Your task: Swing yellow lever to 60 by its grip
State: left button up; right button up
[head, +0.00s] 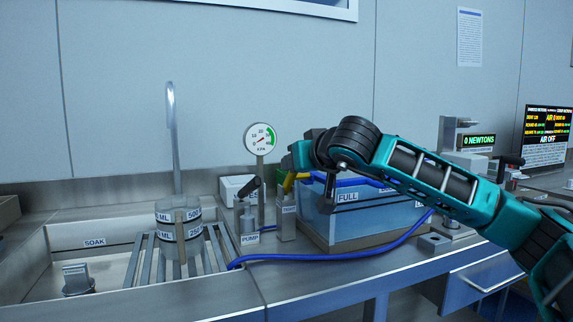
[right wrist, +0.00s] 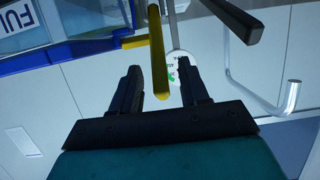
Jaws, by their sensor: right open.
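The yellow lever (head: 288,183) rises at a tilt from a small metal post (head: 287,226) in the head view, left of the blue tank. In the right wrist view the yellow lever (right wrist: 156,50) runs from the top down between my two dark fingers. My right gripper (right wrist: 158,68) is open, with one finger on each side of the lever and visible gaps to both. In the head view my right gripper (head: 292,165) is at the lever's upper end, its fingers mostly hidden by the hand and wrist. My left gripper is not in view.
The PUMP post (head: 248,222) with its black handle (head: 251,187) stands close on the left. A pressure gauge (head: 260,138) is behind. The FULL tank (head: 350,222) is on the right. A blue hose (head: 330,256) crosses the bench.

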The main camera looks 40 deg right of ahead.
dwell(0.3)
jog(key=v, duration=0.9)
dwell(0.5)
dwell(0.4)
